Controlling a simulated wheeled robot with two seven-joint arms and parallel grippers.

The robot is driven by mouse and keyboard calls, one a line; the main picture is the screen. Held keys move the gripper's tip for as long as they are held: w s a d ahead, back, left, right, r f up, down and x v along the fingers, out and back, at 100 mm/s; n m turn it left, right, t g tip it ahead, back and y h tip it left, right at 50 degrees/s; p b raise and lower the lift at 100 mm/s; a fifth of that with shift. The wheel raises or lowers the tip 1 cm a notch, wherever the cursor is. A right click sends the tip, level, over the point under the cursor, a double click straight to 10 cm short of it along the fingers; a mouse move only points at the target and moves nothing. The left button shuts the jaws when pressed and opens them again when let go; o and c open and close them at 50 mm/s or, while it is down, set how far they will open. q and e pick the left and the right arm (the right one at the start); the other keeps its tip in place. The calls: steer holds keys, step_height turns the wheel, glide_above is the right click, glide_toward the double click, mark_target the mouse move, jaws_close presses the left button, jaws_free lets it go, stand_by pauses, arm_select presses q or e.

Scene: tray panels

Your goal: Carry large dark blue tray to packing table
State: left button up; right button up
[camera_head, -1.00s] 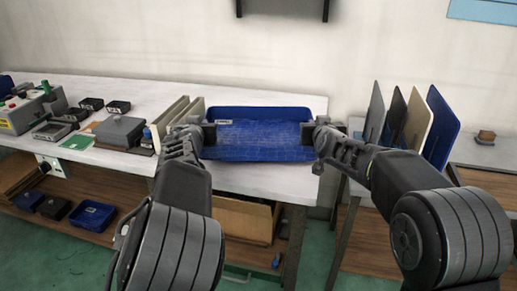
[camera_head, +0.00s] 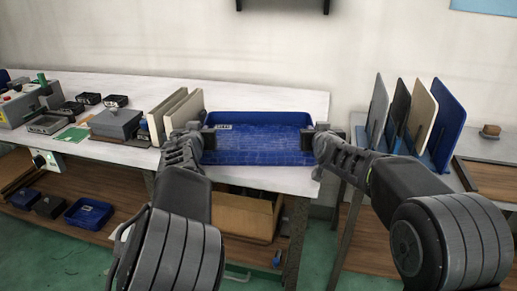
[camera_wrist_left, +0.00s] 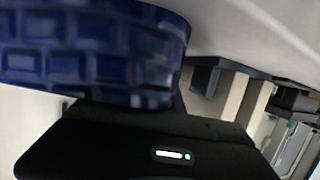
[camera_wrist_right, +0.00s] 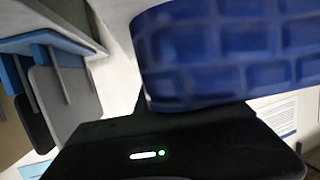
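The large dark blue tray (camera_head: 258,150) is in the middle of the head view, between my two grippers, with a small white label inside its back left. My left gripper (camera_head: 207,138) is at the tray's left wall and my right gripper (camera_head: 314,138) is at its right wall. Both look closed on the walls; the fingertips are partly hidden.
Two upright beige panels (camera_head: 183,108) stand just left of the tray. Several upright panels (camera_head: 447,115) stand on a table at the right. A grey box (camera_head: 117,122) and small devices lie at the left. A gap separates the two tables. Smaller blue trays (camera_head: 88,213) sit on the lower shelf.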

arm_select(q)
steer(key=o, duration=0.4)
steer(key=shift+r, duration=0.1)
steer(key=shift+c, duration=0.2)
arm_select(e)
steer(key=o, duration=0.3)
steer(key=shift+r, duration=0.15)
steer(key=shift+o, duration=0.2)
arm_select(q)
steer(key=shift+s, duration=0.1)
steer(key=v, duration=1.2)
arm_select(e)
steer(key=shift+s, duration=0.1)
steer(key=v, duration=0.9)
steer(key=shift+s+a+r, duration=0.1)
steer(key=shift+s+r, duration=0.1)
steer(key=shift+s, duration=0.05)
steer(key=shift+v, duration=1.1)
steer(key=shift+s+f, duration=0.1)
steer(key=shift+f, duration=0.05)
